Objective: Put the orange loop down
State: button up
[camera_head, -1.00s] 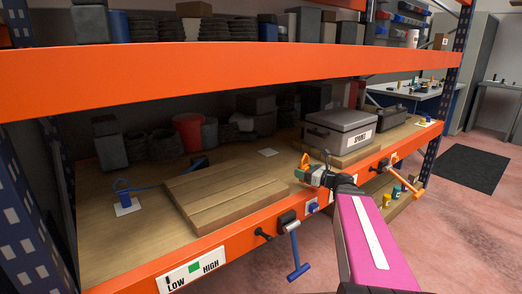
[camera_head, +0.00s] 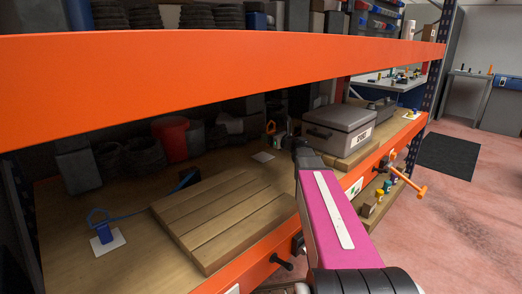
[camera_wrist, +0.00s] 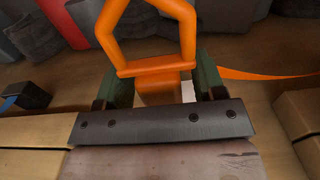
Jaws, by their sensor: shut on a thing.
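The orange loop (camera_wrist: 148,68) is a thick angular ring on a block-like orange base. My gripper (camera_wrist: 163,88) is shut on that base, with a dark green finger on each side. An orange strap (camera_wrist: 265,74) runs off to the right behind it. In the head view the loop (camera_head: 271,128) stands upright over the wooden shelf (camera_head: 232,167), beyond the board. My arm hides most of the gripper (camera_head: 277,139) there. I cannot tell whether the base touches the shelf. A white card (camera_head: 263,156) lies on the shelf near the gripper, and a white patch shows behind the base.
A slatted wooden board (camera_head: 225,215) lies left of my arm. A grey case (camera_head: 340,130) stands to the right. A blue loop (camera_head: 103,230) sits on a white card at the left. An orange beam (camera_head: 220,75) crosses above. Dark bins and a red bin (camera_head: 171,138) stand behind.

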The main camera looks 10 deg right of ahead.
jog(key=w+f, duration=0.1)
jog(key=w, duration=0.1)
jog(key=w+a+f, duration=0.1)
jog(key=w+f, duration=0.1)
jog(key=w+a+f, duration=0.1)
jog(key=w, duration=0.2)
jog(key=shift+w+a+f, duration=0.1)
jog(key=shift+a+f, duration=0.15)
jog(key=shift+f, duration=2.05)
jog(key=shift+f, duration=0.1)
jog(key=o, duration=1.1)
jog(key=shift+o, duration=0.2)
jog(key=v, duration=1.2)
